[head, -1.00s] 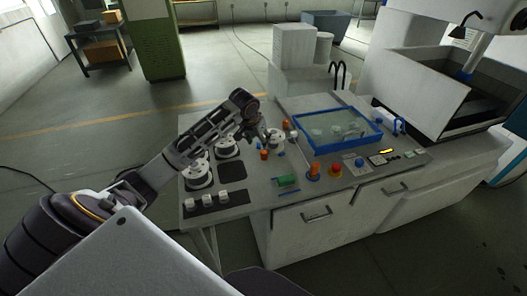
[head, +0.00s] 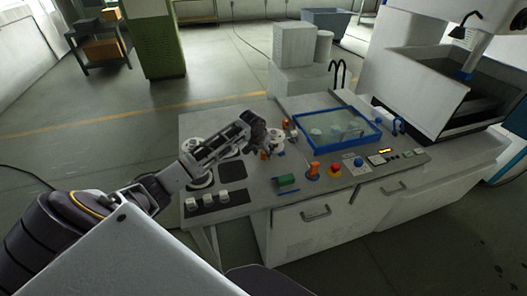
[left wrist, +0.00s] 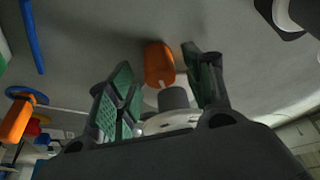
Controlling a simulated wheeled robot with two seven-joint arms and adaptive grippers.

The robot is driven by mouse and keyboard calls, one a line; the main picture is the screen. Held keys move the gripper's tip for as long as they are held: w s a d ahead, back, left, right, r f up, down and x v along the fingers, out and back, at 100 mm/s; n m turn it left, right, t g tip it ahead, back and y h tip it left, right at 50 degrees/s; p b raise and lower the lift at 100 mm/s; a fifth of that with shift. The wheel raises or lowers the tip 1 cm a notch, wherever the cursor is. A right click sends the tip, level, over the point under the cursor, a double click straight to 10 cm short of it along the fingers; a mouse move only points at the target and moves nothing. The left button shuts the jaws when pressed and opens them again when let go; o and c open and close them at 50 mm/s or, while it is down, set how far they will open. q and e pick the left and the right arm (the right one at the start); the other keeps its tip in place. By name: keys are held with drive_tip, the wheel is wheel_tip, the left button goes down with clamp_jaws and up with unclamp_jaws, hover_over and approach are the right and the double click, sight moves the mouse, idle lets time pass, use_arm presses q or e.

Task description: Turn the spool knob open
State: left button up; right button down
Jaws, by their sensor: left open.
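An orange knob (left wrist: 159,64) shows between the fingers in the left wrist view, with a grey hub and part of a white spool (left wrist: 172,122) below it. In the head view the orange knob (head: 264,155) is small, beside the white spool (head: 277,142) on the grey bench top. My left gripper (left wrist: 155,78) is open, its green-padded fingers on either side of the orange knob, with visible gaps and no clear contact. In the head view the left gripper (head: 262,142) hangs over the spool area and hides part of it. My right gripper is not in view.
The bench (head: 245,205) carries a blue-framed clear lid (head: 338,130), an orange knob on a blue base (head: 313,170), a red button (head: 335,170), a green block (head: 287,183) and more white spools (head: 201,178). White knobs (head: 222,196) stand at the front left.

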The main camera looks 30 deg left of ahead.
use_arm(q)
drive_tip(key=shift+f, duration=0.1)
drive_tip(key=c, duration=1)
drive_tip(key=shift+n, duration=0.3)
drive_tip(key=n, duration=0.1)
drive_tip(key=n+y, duration=0.1)
drive_tip(key=n, duration=0.1)
drive_tip(key=shift+d+n+g+y, duration=0.15)
drive_tip(key=shift+n+g+y, duration=0.15)
drive_tip(key=n+g+y, duration=0.1)
drive_tip(key=n, duration=0.3)
drive_tip(key=shift+w+d+n, duration=0.1)
drive_tip(key=shift+w+n, duration=0.05)
drive_tip(key=shift+n, duration=0.15)
drive_tip(key=n+g, duration=0.1)
drive_tip(key=n, duration=0.1)
drive_tip(key=n+g+y, duration=0.1)
drive_tip(key=n, duration=0.2)
drive_tip(key=shift+w+d, duration=0.1)
drive_tip(key=shift+n+g, duration=0.7)
drive_tip(key=shift+n, duration=1.4)
